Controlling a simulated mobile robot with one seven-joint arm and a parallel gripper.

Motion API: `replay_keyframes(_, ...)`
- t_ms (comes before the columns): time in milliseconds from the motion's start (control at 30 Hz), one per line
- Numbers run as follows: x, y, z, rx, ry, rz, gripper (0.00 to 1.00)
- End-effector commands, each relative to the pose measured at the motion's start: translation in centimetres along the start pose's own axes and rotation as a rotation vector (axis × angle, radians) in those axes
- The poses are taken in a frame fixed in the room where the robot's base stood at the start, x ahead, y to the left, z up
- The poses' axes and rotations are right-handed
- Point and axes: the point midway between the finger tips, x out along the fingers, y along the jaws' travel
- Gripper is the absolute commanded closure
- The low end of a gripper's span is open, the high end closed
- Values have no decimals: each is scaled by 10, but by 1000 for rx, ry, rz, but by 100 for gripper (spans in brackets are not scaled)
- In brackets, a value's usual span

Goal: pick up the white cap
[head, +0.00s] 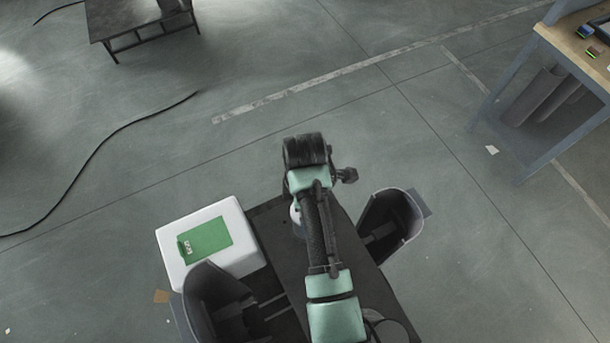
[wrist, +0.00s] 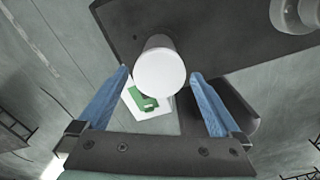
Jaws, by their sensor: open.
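The white cap (wrist: 158,70) shows in the wrist view as a smooth white cylinder with its round end facing the camera. It stands out from a dark flat surface (wrist: 215,28). My gripper (wrist: 160,75) is open, with one blue finger on each side of the cap. Gaps show between the cap and both fingertips, and I cannot tell the depth between them. In the head view, a small white part (head: 295,214), likely the cap, shows beside my arm, which hides the rest. The fingers are hidden there.
A white box with a green label (head: 168,242) is left of the dark surface in the head view. A dark table (head: 130,18) stands at the far left and a wooden-topped workbench (head: 572,42) at the right. A cable (head: 100,146) lies on the floor. Open floor lies ahead.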

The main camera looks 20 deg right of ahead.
Motion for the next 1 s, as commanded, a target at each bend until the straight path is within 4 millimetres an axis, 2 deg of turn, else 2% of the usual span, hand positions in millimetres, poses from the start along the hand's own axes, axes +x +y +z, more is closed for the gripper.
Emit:
replay_keyframes(267,3,0,0,0,0,0,2)
replay_keyframes(800,3,0,0,0,0,1,99)
replay_keyframes(1000,2,0,0,0,0,1,99)
